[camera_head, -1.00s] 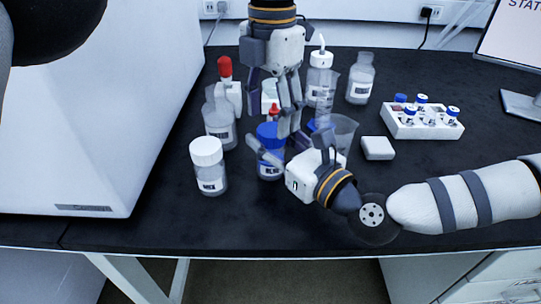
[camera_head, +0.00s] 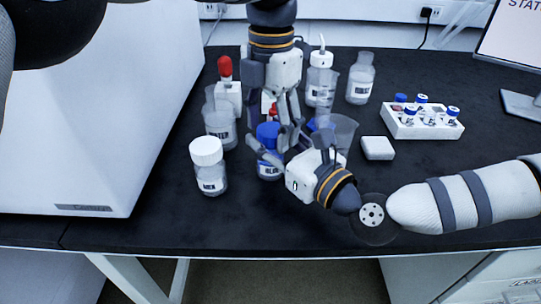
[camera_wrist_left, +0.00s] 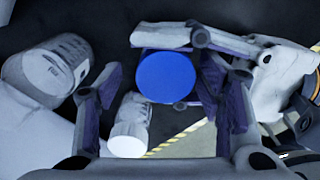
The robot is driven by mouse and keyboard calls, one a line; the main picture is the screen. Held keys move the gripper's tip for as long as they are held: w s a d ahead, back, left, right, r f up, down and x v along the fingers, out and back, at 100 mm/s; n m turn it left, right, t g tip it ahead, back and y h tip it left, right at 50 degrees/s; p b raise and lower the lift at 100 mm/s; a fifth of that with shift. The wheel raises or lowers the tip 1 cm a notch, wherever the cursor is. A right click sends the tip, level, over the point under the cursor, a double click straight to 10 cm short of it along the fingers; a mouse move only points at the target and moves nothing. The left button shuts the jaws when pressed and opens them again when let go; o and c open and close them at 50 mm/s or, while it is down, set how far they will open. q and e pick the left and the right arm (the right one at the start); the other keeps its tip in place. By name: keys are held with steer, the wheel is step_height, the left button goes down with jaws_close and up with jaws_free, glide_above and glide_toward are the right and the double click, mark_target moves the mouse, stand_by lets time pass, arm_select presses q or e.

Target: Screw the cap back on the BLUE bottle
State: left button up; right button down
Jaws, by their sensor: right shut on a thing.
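The blue-capped bottle (camera_head: 269,170) stands upright near the front middle of the bench. Its blue cap (camera_head: 267,132) sits at its top; how tightly it is seated I cannot tell. In the left wrist view the blue cap (camera_wrist_left: 166,76) shows as a round disc between my left fingers. My left gripper (camera_head: 283,135) reaches down from above, open, just over and beside the cap, with gaps on both sides. My right gripper (camera_head: 272,158) comes in low from the right and is shut on the bottle's body. The left fingers partly hide the cap.
A white-capped bottle (camera_head: 208,165) stands close on the left. Red-capped bottle (camera_head: 226,88), clear bottles (camera_head: 360,80) and a beaker (camera_head: 343,130) stand behind. A vial rack (camera_head: 425,127) and small white box (camera_head: 377,148) lie right. The front bench strip is clear.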

steer(key=shift+f, duration=0.2)
arm_select(q)
steer(key=shift+d+r, duration=0.1)
steer(key=shift+r, duration=2.15)
steer(key=o, duration=0.6)
steer(key=shift+c, duration=0.2)
arm_select(e)
steer(key=c, duration=1.1)
jaws_free()
steer(key=shift+o, duration=1.3)
steer(key=shift+r, duration=0.1)
